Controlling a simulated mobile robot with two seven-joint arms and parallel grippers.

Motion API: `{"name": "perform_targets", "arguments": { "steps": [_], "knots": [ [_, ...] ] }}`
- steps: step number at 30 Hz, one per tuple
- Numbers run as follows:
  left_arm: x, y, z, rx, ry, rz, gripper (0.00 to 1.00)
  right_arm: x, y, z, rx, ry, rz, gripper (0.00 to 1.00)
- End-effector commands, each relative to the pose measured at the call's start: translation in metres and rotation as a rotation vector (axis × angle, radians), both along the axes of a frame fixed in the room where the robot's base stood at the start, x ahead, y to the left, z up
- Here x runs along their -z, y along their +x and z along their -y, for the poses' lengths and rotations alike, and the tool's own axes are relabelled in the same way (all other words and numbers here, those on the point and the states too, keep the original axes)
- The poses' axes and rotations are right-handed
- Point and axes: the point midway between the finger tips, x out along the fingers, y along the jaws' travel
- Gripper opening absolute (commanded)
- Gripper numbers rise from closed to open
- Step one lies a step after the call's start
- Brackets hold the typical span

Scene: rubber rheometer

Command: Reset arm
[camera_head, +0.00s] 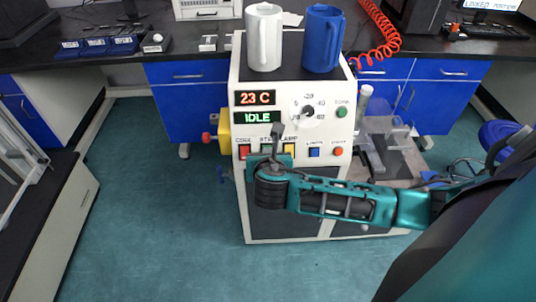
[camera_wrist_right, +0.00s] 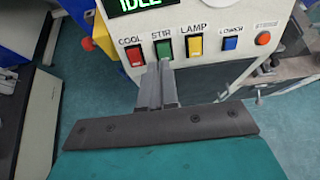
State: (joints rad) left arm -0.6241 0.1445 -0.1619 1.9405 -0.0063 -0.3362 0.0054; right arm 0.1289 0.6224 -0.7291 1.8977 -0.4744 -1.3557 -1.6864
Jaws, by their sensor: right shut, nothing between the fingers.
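My right arm (camera_head: 335,203) comes in from the right, low in front of the machine's panel, in the head view. My right gripper (camera_head: 277,131) is shut and empty, with its fingers upright before the row of buttons. In the right wrist view the closed fingertips (camera_wrist_right: 164,64) are just below the green STIR button (camera_wrist_right: 163,47). I cannot tell whether they touch it. The red COOL button (camera_wrist_right: 133,56) is to its left and the yellow LAMP button (camera_wrist_right: 195,45) to its right. The display (camera_head: 258,117) reads IDLE, with 23 C above. My left gripper is not in view.
A white mug (camera_head: 264,38) and a blue mug (camera_head: 323,39) stand on top of the machine (camera_head: 243,200). A dial (camera_head: 307,111) is on its panel. A yellow part (camera_head: 220,131) sticks out at left. Benches stand behind and at left; the floor (camera_head: 150,215) between is clear.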

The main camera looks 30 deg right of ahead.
Motion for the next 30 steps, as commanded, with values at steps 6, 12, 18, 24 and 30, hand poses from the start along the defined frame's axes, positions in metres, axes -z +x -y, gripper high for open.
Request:
{"name": "perform_targets", "arguments": {
  "steps": [6,12,18,24,30],
  "knots": [
    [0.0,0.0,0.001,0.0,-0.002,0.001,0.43,-0.001,-0.001,-0.001,-0.001,-0.001,0.0,0.0],
    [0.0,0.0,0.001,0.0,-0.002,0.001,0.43,-0.001,-0.001,-0.001,-0.001,0.0,0.0,0.0],
    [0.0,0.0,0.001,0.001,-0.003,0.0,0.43,0.002,-0.002,-0.002,0.002,0.016,0.001,0.0],
    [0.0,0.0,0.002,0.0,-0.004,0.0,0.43,0.035,-0.021,-0.036,0.084,0.374,0.041,0.0],
    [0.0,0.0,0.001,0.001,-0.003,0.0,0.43,0.075,-0.061,-0.09,0.397,1.078,0.117,0.0]
  ]
}}
